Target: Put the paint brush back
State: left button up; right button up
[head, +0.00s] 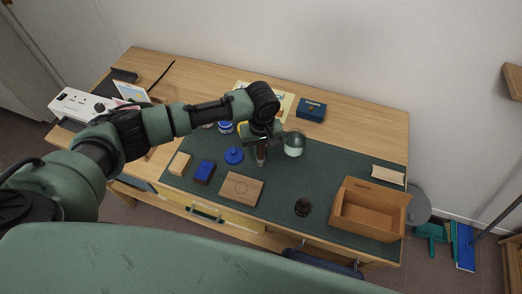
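My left arm reaches in from the left over the desk. My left gripper (260,158) points down above the green desk mat (270,199), just left of a pale greenish cup (293,145). The fingers are small and dark here, so I cannot tell whether they are open or shut or hold something. I cannot make out a paint brush; it may be hidden by the arm or gripper. My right gripper is not in view.
A blue lid-like disc (233,155), blue-topped block (204,171), wooden block (241,189) and dark round object (302,207) lie on the mat. A dark blue box (311,109) sits behind.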

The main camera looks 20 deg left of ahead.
pick_arm(q)
notch_tip(320, 180, up, 12)
jog(key=shift+f+b, duration=0.2)
jog(key=shift+b, duration=0.6)
jog(key=shift+r, duration=0.4)
dwell(0.4)
